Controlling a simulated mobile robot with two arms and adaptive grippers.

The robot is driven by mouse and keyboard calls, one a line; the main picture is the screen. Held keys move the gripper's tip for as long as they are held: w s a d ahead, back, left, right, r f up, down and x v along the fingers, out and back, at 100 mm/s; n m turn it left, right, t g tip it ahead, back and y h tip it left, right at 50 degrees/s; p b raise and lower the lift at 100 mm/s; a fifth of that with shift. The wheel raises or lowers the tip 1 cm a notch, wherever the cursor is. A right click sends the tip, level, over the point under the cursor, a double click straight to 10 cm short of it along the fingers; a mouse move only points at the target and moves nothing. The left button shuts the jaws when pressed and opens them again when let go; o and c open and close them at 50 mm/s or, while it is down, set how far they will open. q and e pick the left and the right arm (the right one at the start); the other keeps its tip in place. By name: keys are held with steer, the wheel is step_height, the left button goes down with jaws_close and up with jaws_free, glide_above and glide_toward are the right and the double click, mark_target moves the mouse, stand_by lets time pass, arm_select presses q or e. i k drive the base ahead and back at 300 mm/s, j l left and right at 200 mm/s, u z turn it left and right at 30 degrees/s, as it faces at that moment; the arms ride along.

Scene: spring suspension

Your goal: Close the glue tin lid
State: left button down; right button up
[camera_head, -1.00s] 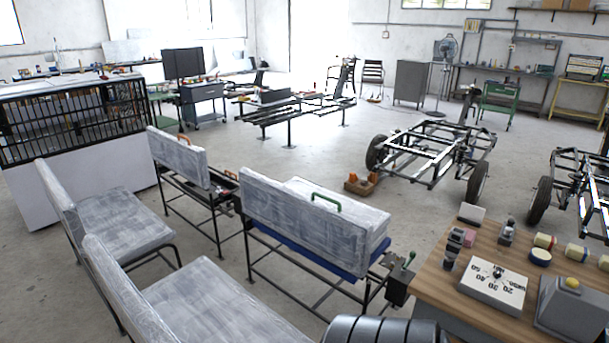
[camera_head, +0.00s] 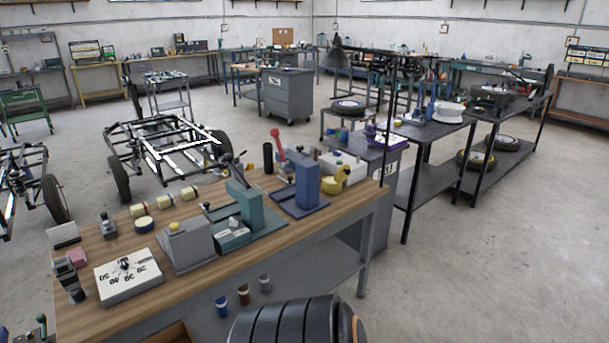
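I cannot tell which object is the glue tin, and no lid can be made out for certain. A low round tin (camera_head: 144,224) with a pale top stands on the wooden workbench (camera_head: 190,293). Several small rolls or cans with cream and coloured bands, one of them here (camera_head: 164,202), are behind it. Neither of my grippers is in view.
The bench also carries a white dial box (camera_head: 129,284), a grey device (camera_head: 187,247), a teal device (camera_head: 243,205) and a blue-grey device (camera_head: 299,188). Dark tables (camera_head: 433,133) stand to the right. A wheeled chassis (camera_head: 160,145) stands behind. The floor at lower right is clear.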

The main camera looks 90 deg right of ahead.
mark_target(344, 171)
steer(key=z, duration=3.05)
